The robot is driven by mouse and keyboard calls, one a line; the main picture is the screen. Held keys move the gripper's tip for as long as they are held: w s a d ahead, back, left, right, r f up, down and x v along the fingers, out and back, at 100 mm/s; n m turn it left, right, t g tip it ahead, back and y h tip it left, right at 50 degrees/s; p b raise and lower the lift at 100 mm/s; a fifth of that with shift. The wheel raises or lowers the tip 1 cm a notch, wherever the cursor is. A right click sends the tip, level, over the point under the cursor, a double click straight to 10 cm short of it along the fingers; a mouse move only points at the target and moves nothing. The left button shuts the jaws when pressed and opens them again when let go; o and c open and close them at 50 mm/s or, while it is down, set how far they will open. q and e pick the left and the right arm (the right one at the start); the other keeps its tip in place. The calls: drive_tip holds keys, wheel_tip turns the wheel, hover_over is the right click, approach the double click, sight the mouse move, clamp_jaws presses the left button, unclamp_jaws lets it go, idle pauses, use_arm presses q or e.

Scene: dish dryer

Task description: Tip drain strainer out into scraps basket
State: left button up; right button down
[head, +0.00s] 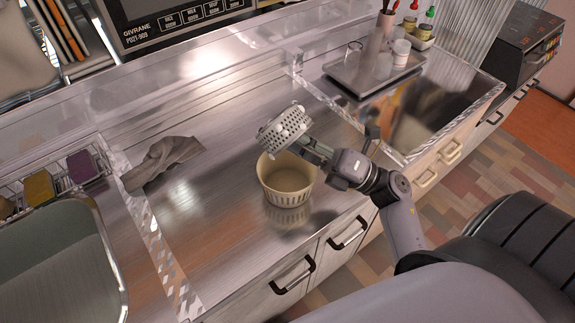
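The drain strainer (284,131) is a grey, round, perforated cup. My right gripper (314,151) is shut on its near right side and holds it tilted in the air. The scraps basket (287,195) is a cream, round tub with slotted sides and stands upright on the metal counter. The strainer is above and overlaps the basket's back rim in the head view. The basket's visible inside looks empty, though its back part is hidden by the strainer. I cannot see what the strainer contains. My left gripper is not in view.
A crumpled grey cloth (165,161) lies on the counter at left. A wire rack with sponges (82,167) and a sink (60,255) are further left. A tray (350,78) with bottles and a glass stands at back right. Counter around the basket is clear.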

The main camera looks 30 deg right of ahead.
sight(296, 126)
drive_tip(key=shift+r, duration=0.1)
idle(0.6)
wheel_tip(296, 126, up, 3)
drive_tip(key=p, duration=0.2)
drive_tip(key=shift+p, duration=0.3)
wheel_tip(296, 126, down, 3)
drive_tip(key=b, duration=0.3)
